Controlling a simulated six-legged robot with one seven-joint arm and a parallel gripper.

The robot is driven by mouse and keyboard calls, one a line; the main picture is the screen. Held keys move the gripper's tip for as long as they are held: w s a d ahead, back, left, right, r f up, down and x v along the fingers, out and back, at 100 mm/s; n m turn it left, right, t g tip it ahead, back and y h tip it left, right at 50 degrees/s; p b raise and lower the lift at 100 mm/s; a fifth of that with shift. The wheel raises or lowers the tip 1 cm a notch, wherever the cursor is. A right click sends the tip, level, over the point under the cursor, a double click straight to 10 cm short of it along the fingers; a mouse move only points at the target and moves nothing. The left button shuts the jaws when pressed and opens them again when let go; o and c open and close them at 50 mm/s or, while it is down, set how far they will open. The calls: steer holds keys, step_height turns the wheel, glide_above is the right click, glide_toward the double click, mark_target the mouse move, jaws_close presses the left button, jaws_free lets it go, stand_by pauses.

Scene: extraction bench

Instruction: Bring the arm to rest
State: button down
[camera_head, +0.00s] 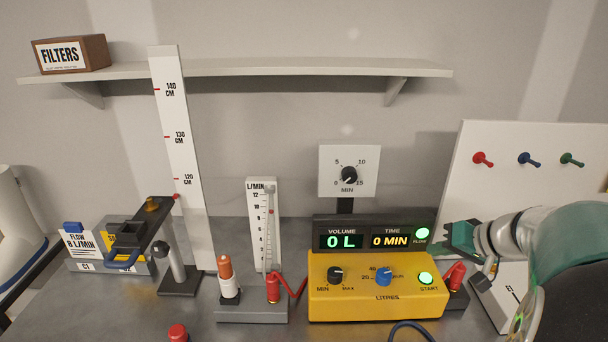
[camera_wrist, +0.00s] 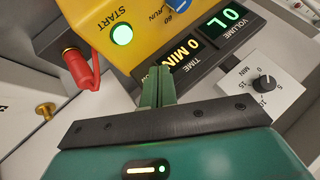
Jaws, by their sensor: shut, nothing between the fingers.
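My gripper (camera_head: 452,236) is at the right of the head view, just right of the yellow pump box (camera_head: 350,299) and its black display panel. The arm comes in from the right edge. In the wrist view the green fingers (camera_wrist: 158,84) are together and hold nothing. They point at the display panel (camera_wrist: 212,42), which overlaps them in the picture; I cannot tell the exact gap. The displays read 0 L and 0 MIN. The START button (camera_head: 426,278) and the FLOW light (camera_head: 422,233) glow green.
A timer dial plate (camera_head: 361,186) stands behind the box. A flowmeter (camera_head: 260,230), an orange-and-white cylinder (camera_head: 226,272) and a height scale (camera_head: 181,140) stand to the left. A pegboard (camera_head: 500,185) with coloured pegs is behind my arm. A shelf (camera_head: 270,68) runs above.

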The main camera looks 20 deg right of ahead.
steer(key=s+a+n+g+h, duration=0.1)
steer(key=s+a, duration=0.2)
steer(key=a, duration=0.6)
steer(key=s+a+r+n+g+h, duration=0.1)
steer(key=s+a+n, duration=0.1)
steer(key=a, duration=0.7)
steer(key=s+a+n+g+h, duration=0.1)
steer(key=s+a, duration=0.3)
steer(key=a, duration=0.5)
steer(key=shift+s+a+r+n, duration=0.15)
steer(key=shift+s+r+n, duration=0.15)
steer(key=shift+n, duration=0.3)
